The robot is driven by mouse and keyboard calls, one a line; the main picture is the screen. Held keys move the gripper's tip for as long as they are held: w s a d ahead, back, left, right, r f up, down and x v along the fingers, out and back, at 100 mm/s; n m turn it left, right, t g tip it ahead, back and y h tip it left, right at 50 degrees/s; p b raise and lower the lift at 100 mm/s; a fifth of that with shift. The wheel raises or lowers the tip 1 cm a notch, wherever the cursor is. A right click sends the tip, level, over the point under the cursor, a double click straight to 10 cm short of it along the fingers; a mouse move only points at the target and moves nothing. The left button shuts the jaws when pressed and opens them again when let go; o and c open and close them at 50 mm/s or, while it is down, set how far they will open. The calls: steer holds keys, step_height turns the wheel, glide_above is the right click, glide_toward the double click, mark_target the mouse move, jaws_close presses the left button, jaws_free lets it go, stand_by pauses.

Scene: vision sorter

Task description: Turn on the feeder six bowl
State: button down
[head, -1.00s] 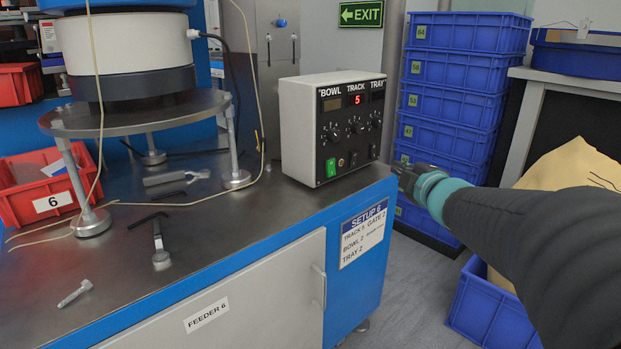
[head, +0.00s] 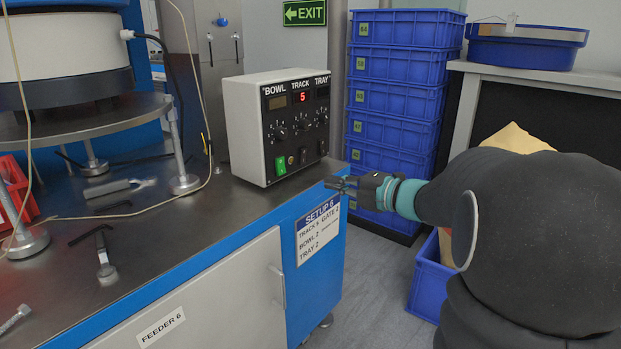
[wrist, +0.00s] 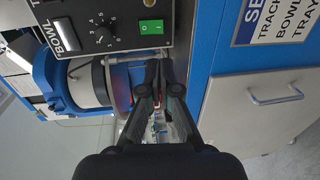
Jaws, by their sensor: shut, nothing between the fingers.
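The control box (head: 240,130) stands on the right end of the feeder six bench. Its face carries the labels BOWL, TRACK and TRAY, knobs, and a row of switches below. The green switch (head: 281,166) is under the BOWL column; it also shows in the wrist view (wrist: 151,27). The TRACK display (head: 303,97) shows a red 5, while the BOWL display (head: 277,102) is dark. My gripper (head: 332,185) is shut and empty, in front of the box's lower right and apart from it. In the wrist view its fingers (wrist: 152,75) point toward the bench, below the green switch.
Tools lie on the steel bench top (head: 150,225) at left, under the feeder bowl (head: 62,50) on its round plate. A setup card (head: 318,233) is on the bench's blue end. Stacked blue crates (head: 395,105) stand behind my gripper.

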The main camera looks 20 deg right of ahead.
mark_target(283, 172)
steer(key=x, duration=1.3)
steer(key=shift+w+a, duration=0.1)
steer(key=shift+w, duration=0.1)
